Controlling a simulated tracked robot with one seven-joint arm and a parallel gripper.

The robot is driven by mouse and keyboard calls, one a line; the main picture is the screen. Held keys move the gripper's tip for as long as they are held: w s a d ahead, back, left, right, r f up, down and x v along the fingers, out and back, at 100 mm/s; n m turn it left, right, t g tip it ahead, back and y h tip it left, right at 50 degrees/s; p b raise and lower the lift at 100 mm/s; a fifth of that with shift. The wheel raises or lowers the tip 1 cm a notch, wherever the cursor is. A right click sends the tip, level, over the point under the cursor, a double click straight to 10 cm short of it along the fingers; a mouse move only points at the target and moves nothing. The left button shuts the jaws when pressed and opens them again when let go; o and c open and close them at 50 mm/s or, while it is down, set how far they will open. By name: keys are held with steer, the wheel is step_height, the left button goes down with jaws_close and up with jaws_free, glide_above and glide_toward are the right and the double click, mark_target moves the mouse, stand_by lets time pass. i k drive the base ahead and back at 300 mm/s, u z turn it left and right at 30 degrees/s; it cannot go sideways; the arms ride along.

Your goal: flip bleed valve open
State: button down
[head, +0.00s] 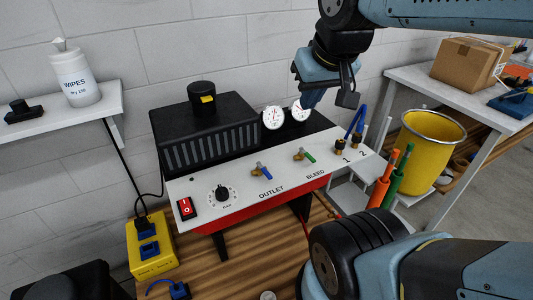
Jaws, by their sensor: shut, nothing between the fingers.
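The bleed valve is a small brass valve with a green lever (305,155), above the BLEED label on the white sloped front panel (245,192) of the machine. Its lever slants down to the right in the head view. Left of it is a similar outlet valve with a blue lever (262,171), above the OUTLET label. My gripper (307,101) hangs above and behind the panel, close to the right gauge. It is shut and appears apart from the bleed valve. Its fingertips are partly hard to make out.
Two round gauges (273,118) stand behind the valves. Brass fittings with a blue hose (355,122) are at the panel's right end. A red switch (186,208) and black knob (222,193) are at left. A yellow bin (428,150) stands at right. My arm crosses the upper right.

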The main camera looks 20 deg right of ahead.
mark_target(311, 159)
steer(key=u, duration=0.55)
steer(key=k, duration=1.3)
steer(key=z, duration=0.8)
steer(key=i, duration=1)
